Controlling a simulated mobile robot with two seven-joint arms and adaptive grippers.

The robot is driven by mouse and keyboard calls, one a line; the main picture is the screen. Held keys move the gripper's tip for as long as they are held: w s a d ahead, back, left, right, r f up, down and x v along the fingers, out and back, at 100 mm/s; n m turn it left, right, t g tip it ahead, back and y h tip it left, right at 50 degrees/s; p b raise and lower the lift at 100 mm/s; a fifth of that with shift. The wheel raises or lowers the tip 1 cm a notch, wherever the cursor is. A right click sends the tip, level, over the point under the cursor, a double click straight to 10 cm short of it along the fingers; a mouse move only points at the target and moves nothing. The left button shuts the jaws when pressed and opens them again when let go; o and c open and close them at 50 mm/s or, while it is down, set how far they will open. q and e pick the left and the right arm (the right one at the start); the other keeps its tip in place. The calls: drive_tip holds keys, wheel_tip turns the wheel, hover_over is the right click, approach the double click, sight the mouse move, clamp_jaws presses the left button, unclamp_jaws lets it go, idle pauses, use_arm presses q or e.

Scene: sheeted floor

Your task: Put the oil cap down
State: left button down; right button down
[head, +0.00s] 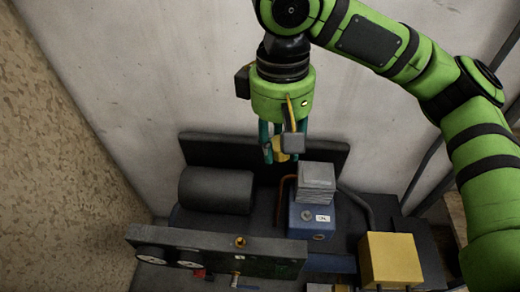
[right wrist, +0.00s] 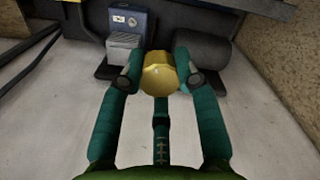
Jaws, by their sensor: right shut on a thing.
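My right gripper (head: 278,152) is shut on the yellow oil cap (right wrist: 160,76). In the right wrist view the cap sits between the two teal fingertips. In the head view the cap (head: 279,150) is partly hidden by the fingers and a grey block on the gripper. The gripper appears above the machine, near its grey finned block (head: 316,181); the exact height is hard to tell. My left gripper is not in view.
The machine has a dark cylinder (head: 216,190), a blue housing (head: 312,218), a front panel with gauges (head: 215,251) and a yellow box (head: 391,259). A speckled board (head: 55,150) stands at the left.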

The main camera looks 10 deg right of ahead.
drive_tip(key=shift+s+d+r+m, duration=0.1)
drive_tip(key=shift+d+r+m, duration=0.15)
drive_tip(key=shift+r+m, duration=0.1)
drive_tip(key=shift+a+r, duration=0.1)
drive_tip(key=w+a+m, duration=0.5)
drive_tip(key=a, duration=0.4)
drive_tip(key=s+d+f+n, duration=0.1)
drive_tip(key=f+n, duration=0.3)
drive_tip(key=n, duration=0.4)
drive_tip(key=s+d+f+n, duration=0.1)
drive_tip(key=d+f+n, duration=0.2)
drive_tip(key=n, duration=0.6)
wheel_tip(320, 180, down, 2)
drive_tip(key=shift+s+d+f+t, duration=0.1)
drive_tip(key=shift+s+d+t, duration=0.05)
drive_tip(key=shift+d+t, duration=0.2)
drive_tip(key=d+f+m, duration=0.4)
drive_tip(key=d+m, duration=0.9)
drive_tip(key=m, duration=0.3)
drive_tip(key=shift+s+d+f+m, duration=0.2)
drive_tip(key=shift+s+m, duration=0.15)
drive_tip(key=shift+s, duration=0.05)
drive_tip(key=shift+a, duration=0.1)
